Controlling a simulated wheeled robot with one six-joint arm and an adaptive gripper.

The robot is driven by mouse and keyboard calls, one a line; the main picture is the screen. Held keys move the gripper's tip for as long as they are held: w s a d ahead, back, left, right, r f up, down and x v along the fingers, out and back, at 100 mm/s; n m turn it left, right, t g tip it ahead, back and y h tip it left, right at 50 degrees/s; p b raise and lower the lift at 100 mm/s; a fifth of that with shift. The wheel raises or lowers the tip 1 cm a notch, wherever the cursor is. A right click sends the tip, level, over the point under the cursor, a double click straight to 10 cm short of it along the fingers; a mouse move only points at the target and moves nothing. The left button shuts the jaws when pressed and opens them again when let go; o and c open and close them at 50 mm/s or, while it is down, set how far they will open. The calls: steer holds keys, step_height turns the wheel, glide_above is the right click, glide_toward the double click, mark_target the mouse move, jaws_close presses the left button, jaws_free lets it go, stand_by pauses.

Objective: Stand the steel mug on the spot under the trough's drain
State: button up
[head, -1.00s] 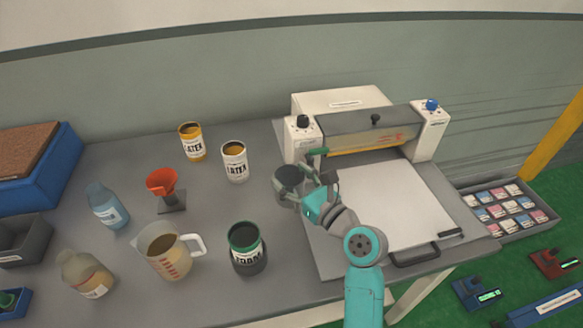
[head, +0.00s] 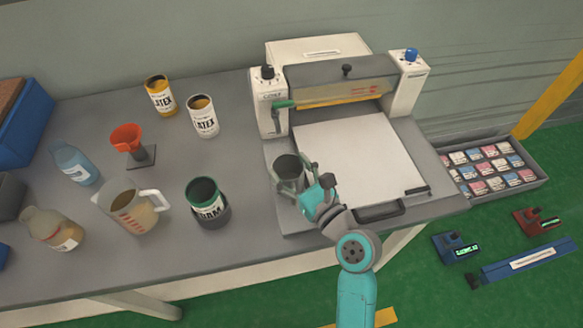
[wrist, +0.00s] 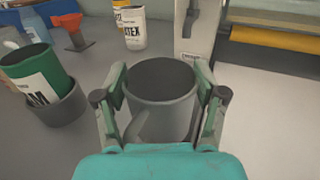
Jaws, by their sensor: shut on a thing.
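My gripper (wrist: 160,82) is shut on the steel mug (wrist: 158,108), with one finger on each side of it. The mug is upright, with its dark open mouth up. In the head view the mug (head: 288,166) is at the left edge of the white plate of the machine, in front of the green spout (head: 284,103). I cannot tell whether its base is lifted or touching. The spout is on the left end of the machine's trough (head: 330,94), which has a yellow lower edge. No marked spot under the spout can be made out.
A green-banded foam can (head: 205,200) stands left of the mug in a dark holder. Two latex cans (head: 203,117), an orange funnel (head: 127,138), a measuring jug (head: 130,207) and bottles are further left. The machine's left post (head: 269,100) rises behind the mug.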

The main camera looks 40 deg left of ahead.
steer(key=shift+w+a+f, duration=0.65)
steer(key=shift+a, duration=0.15)
steer(key=shift+w+a, duration=1.25)
steer(key=shift+a, duration=0.2)
steer(key=shift+w+a, duration=1.2)
steer(key=shift+a, duration=0.2)
steer(key=shift+f, duration=0.3)
steer(key=o, duration=1.3)
steer(key=v, duration=1.2)
steer(key=shift+d, duration=0.1)
